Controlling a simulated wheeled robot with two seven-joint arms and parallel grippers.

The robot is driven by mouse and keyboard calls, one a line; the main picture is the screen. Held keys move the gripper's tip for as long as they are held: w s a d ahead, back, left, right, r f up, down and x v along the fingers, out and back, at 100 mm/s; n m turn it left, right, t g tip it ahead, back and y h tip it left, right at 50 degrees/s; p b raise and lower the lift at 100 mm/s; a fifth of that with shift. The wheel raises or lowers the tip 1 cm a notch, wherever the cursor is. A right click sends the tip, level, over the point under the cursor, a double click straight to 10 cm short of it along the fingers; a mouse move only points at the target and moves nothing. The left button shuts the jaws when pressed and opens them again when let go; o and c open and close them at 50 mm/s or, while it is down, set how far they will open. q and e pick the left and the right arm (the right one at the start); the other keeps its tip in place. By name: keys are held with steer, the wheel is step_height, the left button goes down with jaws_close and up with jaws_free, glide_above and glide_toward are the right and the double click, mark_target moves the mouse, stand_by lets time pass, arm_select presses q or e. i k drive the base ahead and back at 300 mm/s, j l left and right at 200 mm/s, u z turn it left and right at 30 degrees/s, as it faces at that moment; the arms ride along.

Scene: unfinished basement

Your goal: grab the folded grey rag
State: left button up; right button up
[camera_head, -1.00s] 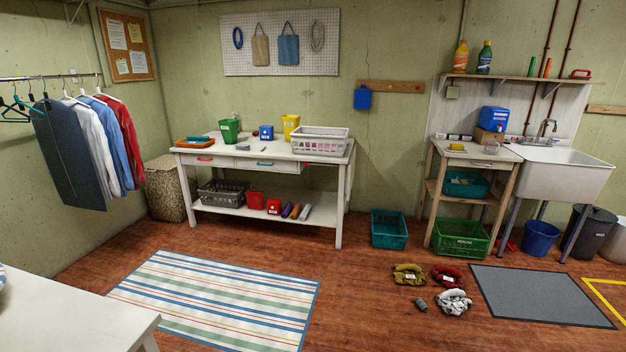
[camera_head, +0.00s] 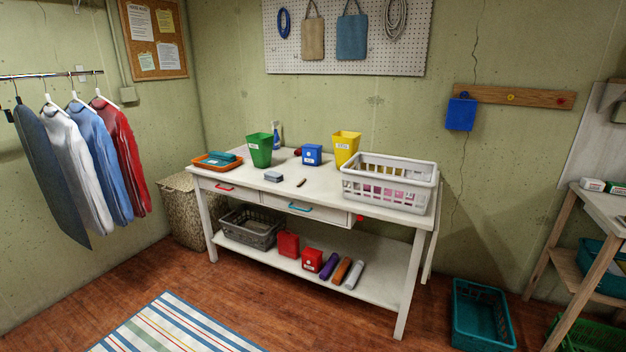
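A small grey folded item (camera_head: 273,176), likely the folded grey rag, lies on the white workbench (camera_head: 330,200) near its front edge, left of centre. It sits in front of the green bin (camera_head: 259,149) and left of a small brown object (camera_head: 301,182). A teal folded cloth (camera_head: 222,157) lies in an orange tray (camera_head: 212,165) at the bench's left end. Neither of my grippers shows in the head view.
A white basket (camera_head: 390,190), a blue box (camera_head: 312,155) and a yellow bin (camera_head: 345,147) stand on the bench. A teal crate (camera_head: 482,318) is on the floor at right. A striped rug (camera_head: 170,328) lies on open floor in front.

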mark_target(273, 176)
steer(key=i+j, duration=0.25)
steer(key=i, duration=0.2)
steer(key=i+j, duration=0.3)
steer(key=i, duration=0.15)
steer(key=i+j, duration=0.25)
steer(key=i, duration=0.25)
steer(key=l+z, duration=0.05)
